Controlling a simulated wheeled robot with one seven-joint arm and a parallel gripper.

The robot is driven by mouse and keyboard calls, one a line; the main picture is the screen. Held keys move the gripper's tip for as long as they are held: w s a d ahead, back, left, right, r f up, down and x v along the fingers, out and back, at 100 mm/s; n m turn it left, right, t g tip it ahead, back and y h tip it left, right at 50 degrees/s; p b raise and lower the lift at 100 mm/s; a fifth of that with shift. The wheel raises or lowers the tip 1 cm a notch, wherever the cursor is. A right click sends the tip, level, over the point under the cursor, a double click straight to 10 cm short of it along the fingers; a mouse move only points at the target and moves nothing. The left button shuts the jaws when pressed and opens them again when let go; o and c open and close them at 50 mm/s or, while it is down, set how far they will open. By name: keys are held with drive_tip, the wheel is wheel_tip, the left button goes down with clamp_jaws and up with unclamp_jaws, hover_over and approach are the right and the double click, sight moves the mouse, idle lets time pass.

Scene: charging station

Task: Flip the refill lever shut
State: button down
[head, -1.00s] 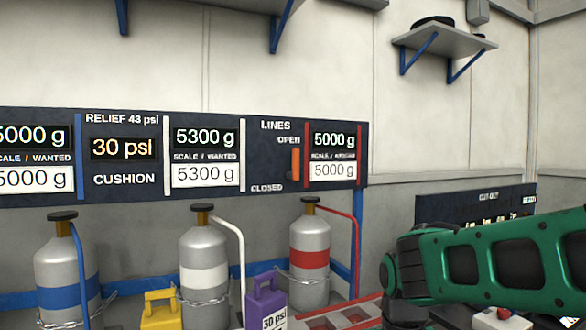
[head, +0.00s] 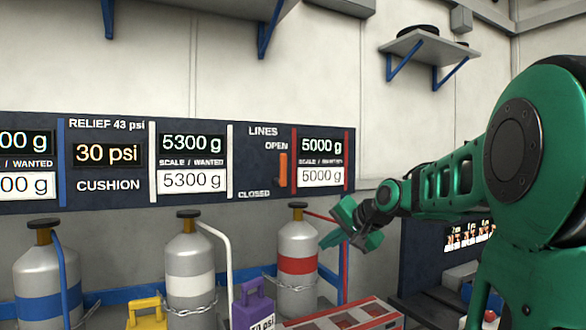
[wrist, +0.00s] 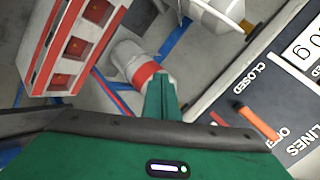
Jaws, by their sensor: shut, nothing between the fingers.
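The refill lever (head: 282,168) is an orange handle on the dark panel, below the word LINES. It points up toward the OPEN label, with CLOSED below it. It also shows in the wrist view (wrist: 257,119), to the right of my gripper's fingers. My gripper (head: 334,239) is shut and empty. In the head view it is lower and to the right of the lever, in front of the wall near the red-banded cylinder. In the wrist view the green fingers (wrist: 159,100) are apart from the lever in the picture.
The red-banded cylinder (head: 297,245) stands below the panel (head: 250,150), with a red hose beside it.

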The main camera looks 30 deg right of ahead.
sight(283, 170)
drive_tip(key=w+d+r+m+t, duration=0.1)
drive_tip(key=r+t, duration=0.1)
drive_tip(key=r, duration=0.4)
drive_tip(key=w+d+r+m+t+y, duration=0.1)
drive_tip(key=w+d+r+t, duration=0.1)
drive_tip(key=r, duration=0.5)
drive_tip(key=w+d+r+m+t+y, duration=0.1)
drive_tip(key=d+r+t, duration=0.1)
drive_tip(key=r, duration=0.5)
drive_tip(key=shift+w+m+t, duration=0.25)
drive_tip(key=shift+m+t, duration=0.15)
drive_tip(key=shift+t, duration=0.1)
drive_tip(key=w+a, duration=0.5)
drive_tip(key=w, duration=0.5)
drive_tip(key=shift+w, duration=0.25)
